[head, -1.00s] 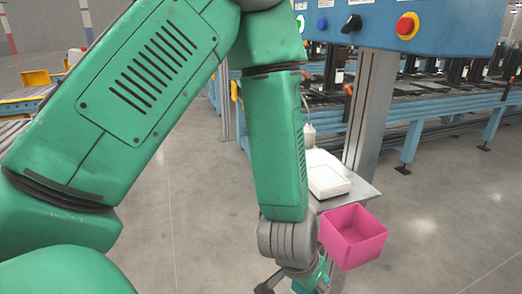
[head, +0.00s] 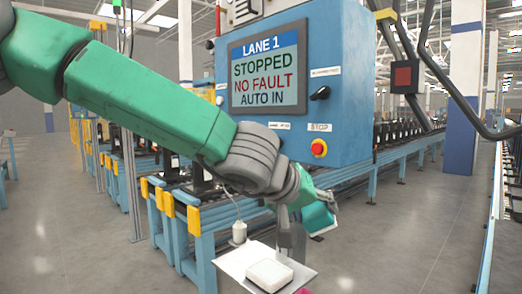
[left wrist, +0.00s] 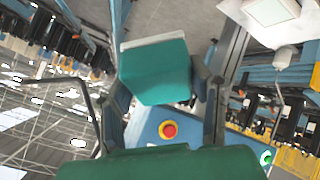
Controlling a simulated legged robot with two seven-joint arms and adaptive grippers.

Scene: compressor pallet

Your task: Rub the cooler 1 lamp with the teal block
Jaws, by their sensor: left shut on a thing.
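My left gripper (head: 318,197) reaches in from the left, in front of the lower part of the blue control panel (head: 350,130). It is shut on the teal block (head: 317,217), with air around the block below the panel. In the left wrist view the teal block (left wrist: 157,72), with a pale layer along one edge, sits between the two fingers. I cannot pick out a lamp marked cooler 1 in either view. A small green-lit round part (left wrist: 266,158) shows at the lower right of the wrist view. My right gripper is not in view.
The panel carries a screen (head: 268,72), a black knob (head: 320,93) and a red stop button (head: 319,148). Below is a shelf (head: 236,262) with a white box (head: 269,274). A pink bin's edge (head: 306,291) shows at the bottom. Conveyors run behind.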

